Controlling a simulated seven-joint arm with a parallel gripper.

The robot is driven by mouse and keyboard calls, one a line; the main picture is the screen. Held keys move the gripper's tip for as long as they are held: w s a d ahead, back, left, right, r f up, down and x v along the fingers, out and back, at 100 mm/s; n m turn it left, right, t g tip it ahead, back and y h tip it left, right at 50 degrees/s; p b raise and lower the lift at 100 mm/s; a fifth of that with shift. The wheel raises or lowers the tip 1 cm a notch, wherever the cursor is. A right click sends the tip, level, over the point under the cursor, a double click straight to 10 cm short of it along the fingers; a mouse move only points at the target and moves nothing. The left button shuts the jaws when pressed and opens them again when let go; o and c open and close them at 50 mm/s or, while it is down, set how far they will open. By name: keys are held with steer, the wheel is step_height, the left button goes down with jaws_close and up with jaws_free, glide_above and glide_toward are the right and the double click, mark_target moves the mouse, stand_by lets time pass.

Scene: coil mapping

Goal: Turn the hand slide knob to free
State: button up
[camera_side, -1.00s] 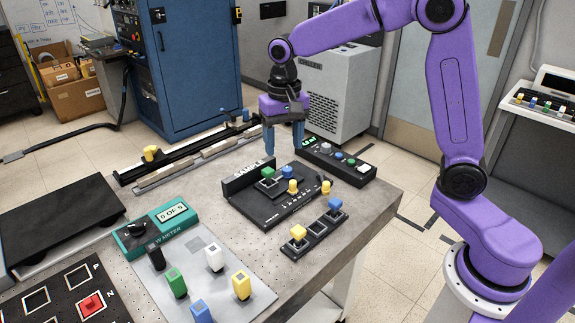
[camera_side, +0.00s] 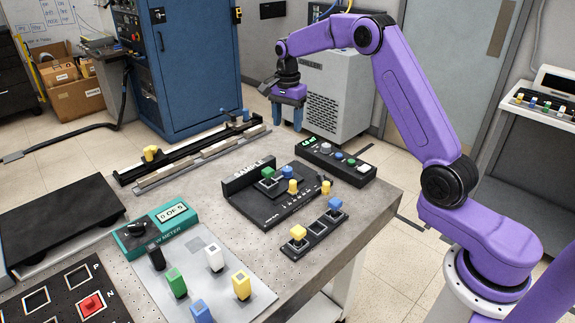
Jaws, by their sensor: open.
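My gripper (camera_side: 287,127) has two blue fingers pointing down. It is open and empty, in the air behind the rear part of the bench as pictured. A long dark rail (camera_side: 205,152) lies along the bench's back edge, with a yellow block (camera_side: 150,154) near its left end. A small blue knob (camera_side: 245,115) stands at its right end, to the left of my gripper. I cannot read a label that says which part is the hand slide knob.
A black panel (camera_side: 262,213) with coloured blocks lies mid-bench. A dark strip (camera_side: 317,236) with yellow and blue blocks is in front. A teal meter (camera_side: 153,230) and a grey plate (camera_side: 193,262) with several coloured blocks are nearer. A blue cabinet (camera_side: 188,70) stands behind.

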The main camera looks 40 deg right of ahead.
mark_target(287, 168)
step_height(287, 168, down, 16)
steer(key=shift+r, duration=0.1)
stand_by(0.4)
steer(key=c, duration=1)
